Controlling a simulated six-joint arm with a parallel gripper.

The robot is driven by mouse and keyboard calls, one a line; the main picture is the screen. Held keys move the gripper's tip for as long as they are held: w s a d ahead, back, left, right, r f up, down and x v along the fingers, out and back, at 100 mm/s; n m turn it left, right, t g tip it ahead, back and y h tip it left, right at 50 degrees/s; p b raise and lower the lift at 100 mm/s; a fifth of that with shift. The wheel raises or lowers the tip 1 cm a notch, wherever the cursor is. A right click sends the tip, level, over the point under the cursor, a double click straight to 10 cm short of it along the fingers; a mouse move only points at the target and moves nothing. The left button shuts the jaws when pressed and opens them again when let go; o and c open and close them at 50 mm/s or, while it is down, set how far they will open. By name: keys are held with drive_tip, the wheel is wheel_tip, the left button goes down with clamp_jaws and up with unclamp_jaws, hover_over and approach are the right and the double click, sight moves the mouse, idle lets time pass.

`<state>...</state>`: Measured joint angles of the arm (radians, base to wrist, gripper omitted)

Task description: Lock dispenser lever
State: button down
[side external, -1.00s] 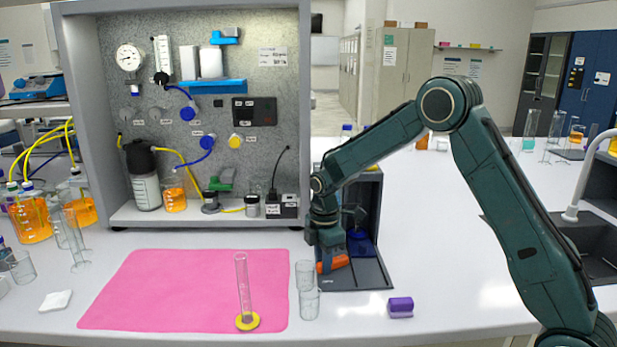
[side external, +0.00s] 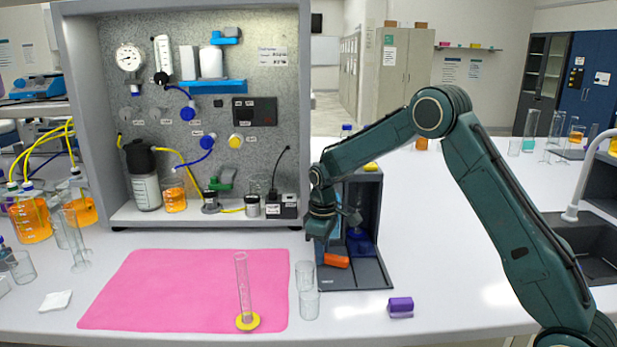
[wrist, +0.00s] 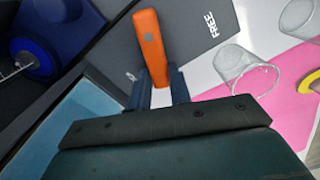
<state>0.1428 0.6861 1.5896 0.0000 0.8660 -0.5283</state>
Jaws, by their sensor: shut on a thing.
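The orange dispenser lever (side external: 336,261) sits low at the front of the dark dispenser (side external: 366,205), over its base plate. In the wrist view the lever (wrist: 150,46) stands out from between my two dark fingers. My gripper (wrist: 158,90) is shut on the lever's near end. In the side view my gripper (side external: 325,254) points down into the dispenser's left front, and its fingertips are partly hidden. The word FREE is printed on the base plate (wrist: 202,20), to the right of the lever in the wrist view.
A glass cylinder with a yellow foot (side external: 247,321) stands on the pink mat (side external: 170,290). A purple block (side external: 400,307) lies to the right.

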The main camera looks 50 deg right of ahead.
drive_tip(key=shift+w+d+m, duration=0.1)
drive_tip(key=shift+d+m, duration=0.2)
drive_tip(key=shift+m, duration=0.4)
drive_tip(key=c, duration=1.3)
unclamp_jaws()
drive_tip(key=shift+r, duration=0.1)
wheel_tip(320, 180, up, 14)
drive_tip(key=shift+f, duration=0.15)
